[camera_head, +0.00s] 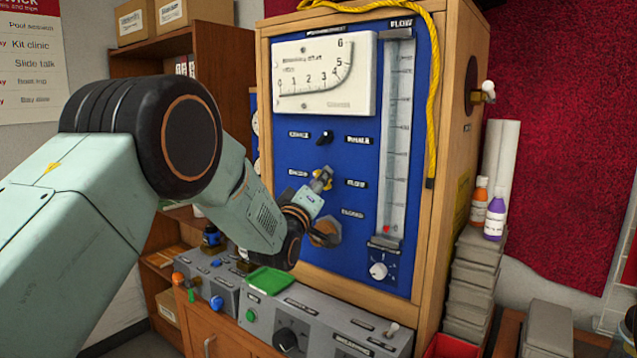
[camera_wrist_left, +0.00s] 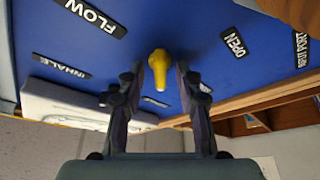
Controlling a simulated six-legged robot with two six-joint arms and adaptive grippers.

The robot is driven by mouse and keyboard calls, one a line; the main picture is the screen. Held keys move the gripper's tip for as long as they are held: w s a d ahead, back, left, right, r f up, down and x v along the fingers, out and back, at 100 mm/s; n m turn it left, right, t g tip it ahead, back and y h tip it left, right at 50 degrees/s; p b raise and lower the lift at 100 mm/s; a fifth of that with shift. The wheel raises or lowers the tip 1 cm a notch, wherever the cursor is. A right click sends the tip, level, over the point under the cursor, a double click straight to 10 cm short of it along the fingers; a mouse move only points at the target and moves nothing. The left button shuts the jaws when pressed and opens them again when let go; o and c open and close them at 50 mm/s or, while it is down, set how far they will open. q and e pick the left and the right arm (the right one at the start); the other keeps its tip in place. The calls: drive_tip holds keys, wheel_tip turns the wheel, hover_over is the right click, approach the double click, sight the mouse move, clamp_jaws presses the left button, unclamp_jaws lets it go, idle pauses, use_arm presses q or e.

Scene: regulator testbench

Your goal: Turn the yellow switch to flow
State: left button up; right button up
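The yellow switch (camera_wrist_left: 159,68) is on the blue panel (camera_wrist_left: 200,30), between the FLOW label (camera_wrist_left: 92,15) and the OPEN label (camera_wrist_left: 234,42) in the left wrist view. My left gripper (camera_wrist_left: 159,68) has its two dark fingers apart, one on each side of the switch, with a narrow gap visible on both sides. In the head view, my left gripper (camera_head: 322,180) is at the panel's middle row, and its fingers mostly hide the switch. I cannot tell which label the switch points to. My right gripper is in neither view.
A black toggle (camera_head: 325,137) sits just above my gripper, and a brownish knob (camera_head: 325,232) just below it. The flow tube (camera_head: 398,130) stands to the right. A grey control box (camera_head: 315,312) with a green tray (camera_head: 270,280) lies beneath the panel.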

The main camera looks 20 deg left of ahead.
use_arm(q)
drive_tip(key=shift+f, duration=0.1)
clamp_jaws()
idle(0.5)
